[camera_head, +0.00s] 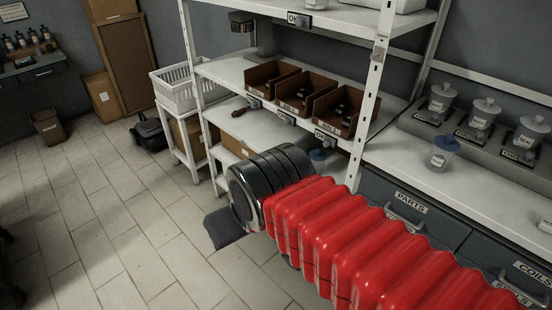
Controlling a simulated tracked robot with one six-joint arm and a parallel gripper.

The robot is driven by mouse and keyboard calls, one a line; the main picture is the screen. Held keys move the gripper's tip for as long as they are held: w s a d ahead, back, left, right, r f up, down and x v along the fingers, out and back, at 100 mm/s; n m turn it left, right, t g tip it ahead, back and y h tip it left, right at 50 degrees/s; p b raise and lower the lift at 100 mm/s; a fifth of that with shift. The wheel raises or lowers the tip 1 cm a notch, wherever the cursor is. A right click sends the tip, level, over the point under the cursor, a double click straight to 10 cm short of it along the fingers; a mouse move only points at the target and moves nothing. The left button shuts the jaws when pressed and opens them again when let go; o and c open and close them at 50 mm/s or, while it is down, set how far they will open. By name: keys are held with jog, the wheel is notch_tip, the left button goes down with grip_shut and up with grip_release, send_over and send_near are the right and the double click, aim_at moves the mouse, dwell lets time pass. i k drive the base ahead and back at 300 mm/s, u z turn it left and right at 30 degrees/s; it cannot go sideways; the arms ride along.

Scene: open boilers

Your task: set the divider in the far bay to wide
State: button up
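Three brown open-topped bins stand side by side on the middle shelf of the white rack: a left one (260,90), a middle one (293,105) and a right one (331,125). Small dark items show inside the bins. I cannot pick out a divider or its setting, nor tell which space is the far bay. My gripper (224,228) is a dark grey shape beyond the black wrist, over the tiled floor in front of the rack. Its fingers cannot be made out, and nothing is seen held in it.
The white rack (378,90) has upright posts close beyond my arm. A counter with lidded jars (483,115) and drawers (405,205) stands at right. A white basket (180,92) sits left of the rack. The tiled floor at left is mostly clear.

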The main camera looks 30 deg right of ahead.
aim_at(308, 143)
jog(key=z, duration=0.1)
jog(key=i, duration=0.9)
jog(key=z, duration=0.2)
